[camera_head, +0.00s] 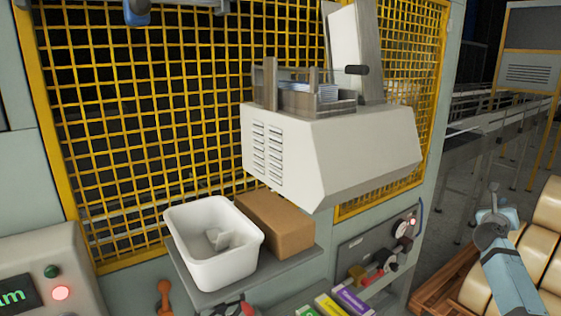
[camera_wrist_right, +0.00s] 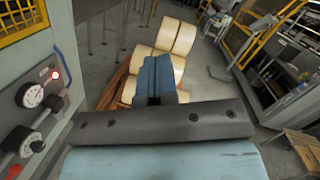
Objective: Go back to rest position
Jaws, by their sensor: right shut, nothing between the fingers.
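My right gripper (camera_head: 493,190) is at the right side of the head view, raised in front of the cream rolls and clear of the machine. In the right wrist view its blue fingers (camera_wrist_right: 155,80) are together with nothing between them. My left gripper does not show in either view.
A white bin (camera_head: 180,229) with small pale pieces inside and a brown box (camera_head: 284,232) sit on a grey shelf (camera_head: 207,296) under the beige machine housing (camera_head: 350,150). Cream rolls (camera_wrist_right: 177,36) lie on a wooden pallet (camera_head: 440,290). A gauge panel (camera_wrist_right: 35,110) is left in the wrist view.

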